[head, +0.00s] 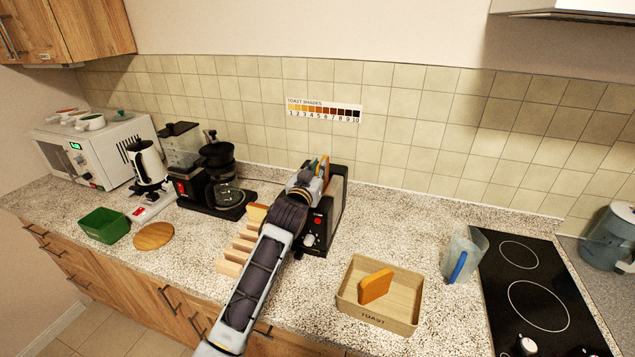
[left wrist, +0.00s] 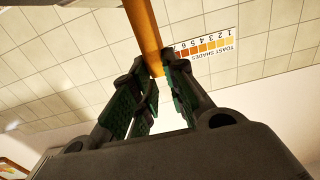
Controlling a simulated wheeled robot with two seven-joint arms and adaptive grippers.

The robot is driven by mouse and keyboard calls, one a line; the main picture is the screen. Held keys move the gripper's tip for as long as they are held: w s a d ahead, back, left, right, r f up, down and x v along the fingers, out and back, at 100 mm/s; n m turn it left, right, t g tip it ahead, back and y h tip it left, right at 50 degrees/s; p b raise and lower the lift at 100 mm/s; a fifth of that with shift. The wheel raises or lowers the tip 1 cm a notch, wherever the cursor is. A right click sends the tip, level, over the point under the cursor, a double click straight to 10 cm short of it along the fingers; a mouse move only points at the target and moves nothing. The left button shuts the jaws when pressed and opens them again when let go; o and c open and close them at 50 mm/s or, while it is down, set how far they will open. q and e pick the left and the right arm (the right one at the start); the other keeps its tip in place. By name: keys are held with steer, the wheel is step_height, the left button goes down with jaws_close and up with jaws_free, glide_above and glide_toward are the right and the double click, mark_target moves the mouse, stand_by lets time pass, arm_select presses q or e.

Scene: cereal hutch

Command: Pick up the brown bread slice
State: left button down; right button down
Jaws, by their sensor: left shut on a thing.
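My left gripper (head: 318,172) is at the top of the black toaster (head: 330,215), reaching in from the front. It is shut on a brown bread slice, which shows as an orange-brown strip between the fingers (left wrist: 162,78) in the left wrist view (left wrist: 143,28). In the head view only a thin edge of this slice shows beside the fingers. I cannot tell whether its lower part is still in the toaster slot. Another slice, golden-orange (head: 376,286), leans in the wooden TOAST box (head: 385,324). My right gripper is not in view.
A wooden rack (head: 233,256) with a pale slice (head: 257,213) stands left of the toaster, partly behind my arm. A coffee maker (head: 218,170), green bin (head: 104,225) and round board (head: 153,236) are further left. A clear jug (head: 464,252) and black cooktop (head: 538,290) are right.

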arm_select(q)
step_height(320, 180, up, 7)
steer(key=b+v, duration=0.3)
steer(key=v, duration=1.5)
steer(key=shift+b, duration=0.35)
